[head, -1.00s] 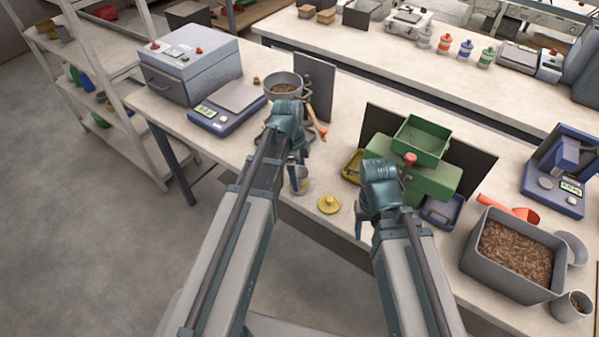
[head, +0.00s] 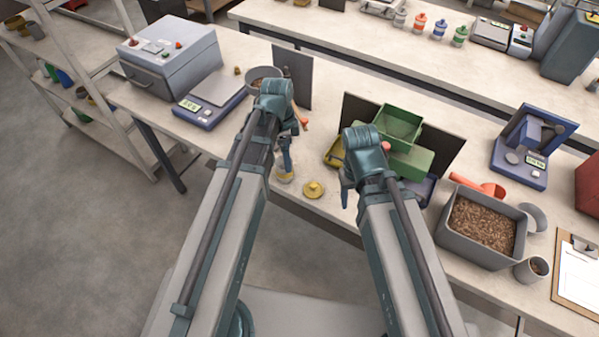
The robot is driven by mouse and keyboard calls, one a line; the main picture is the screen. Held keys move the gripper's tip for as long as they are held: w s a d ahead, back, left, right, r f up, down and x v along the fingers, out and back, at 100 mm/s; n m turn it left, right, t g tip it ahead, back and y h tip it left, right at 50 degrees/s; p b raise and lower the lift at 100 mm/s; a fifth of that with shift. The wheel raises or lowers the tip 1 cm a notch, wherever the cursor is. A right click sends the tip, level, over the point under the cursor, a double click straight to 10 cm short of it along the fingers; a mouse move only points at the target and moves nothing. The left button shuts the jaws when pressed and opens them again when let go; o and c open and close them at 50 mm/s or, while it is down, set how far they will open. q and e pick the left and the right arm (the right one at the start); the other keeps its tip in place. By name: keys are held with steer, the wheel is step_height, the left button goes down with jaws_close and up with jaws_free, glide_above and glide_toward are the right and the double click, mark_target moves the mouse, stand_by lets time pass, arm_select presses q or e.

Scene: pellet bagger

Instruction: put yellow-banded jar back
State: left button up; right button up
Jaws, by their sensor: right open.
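A small jar (head: 285,176) with a yellowish band stands near the front edge of the bench, partly hidden by my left gripper. A round yellow lid (head: 314,189) with a knob lies on the bench just right of it. My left gripper (head: 286,158) points down at the jar's top; its own wrist hides the fingers' closure, so I cannot tell if it grips the jar. My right gripper (head: 346,190) is open and empty, right of the yellow lid, in front of the green hopper machine (head: 408,160).
A scale (head: 210,100) and grey box machine (head: 170,60) stand at the left. A pellet bin (head: 482,228), red scoop (head: 480,187) and clipboard (head: 580,275) are at the right. Jars with coloured lids, one blue (head: 439,28), stand on the back bench.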

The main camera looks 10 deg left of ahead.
arm_select(q)
steer(key=s+d+n+y, duration=0.2)
steer(key=s+d+n, duration=0.6)
steer(key=s+n, duration=0.3)
steer(key=shift+s+d, duration=0.35)
steer(key=shift+s, duration=0.1)
